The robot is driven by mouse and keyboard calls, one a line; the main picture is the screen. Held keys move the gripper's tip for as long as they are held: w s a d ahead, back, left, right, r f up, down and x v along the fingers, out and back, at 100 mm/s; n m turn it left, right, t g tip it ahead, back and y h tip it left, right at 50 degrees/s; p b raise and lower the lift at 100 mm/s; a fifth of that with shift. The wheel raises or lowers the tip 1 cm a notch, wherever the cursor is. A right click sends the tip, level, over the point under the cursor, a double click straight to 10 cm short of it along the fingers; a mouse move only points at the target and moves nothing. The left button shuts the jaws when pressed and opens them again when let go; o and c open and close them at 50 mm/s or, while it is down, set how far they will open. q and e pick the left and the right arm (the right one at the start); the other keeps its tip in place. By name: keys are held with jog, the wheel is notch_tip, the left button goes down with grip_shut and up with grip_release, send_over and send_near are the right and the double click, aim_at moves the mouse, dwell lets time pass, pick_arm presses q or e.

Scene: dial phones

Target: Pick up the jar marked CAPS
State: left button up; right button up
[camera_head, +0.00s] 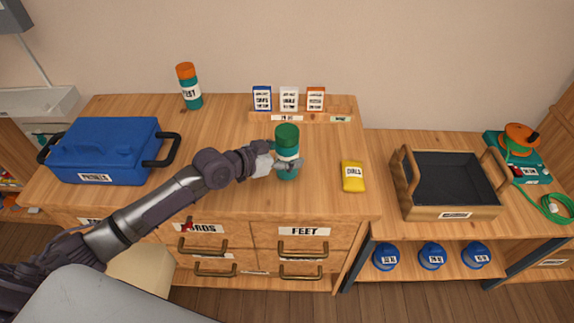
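A teal jar with a dark green lid (287,134) is upright at the front middle of the wooden counter. A white label is partly visible on it, but my gripper covers it, so I cannot read CAPS. My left gripper (284,163) is at the jar's middle, with a finger across its front. I cannot tell whether it is closed on the jar, or whether the jar rests on the wood. Another teal jar with an orange lid (189,88) stands at the back left; its label is partly turned away and seems to end in "EST". My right gripper is out of view.
A blue lidded box (110,148) stands at left. Small boxes on a rack (289,98) are behind the jar, and a yellow packet (352,176) lies right of it. A wooden crate (455,211) and a teal phone (519,141) are farther right. Blue jars (432,256) sit below.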

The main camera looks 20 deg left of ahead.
pick_arm(q)
jog(key=c, duration=0.8)
jog(key=shift+c, duration=0.9)
jog(key=shift+r, duration=0.15)
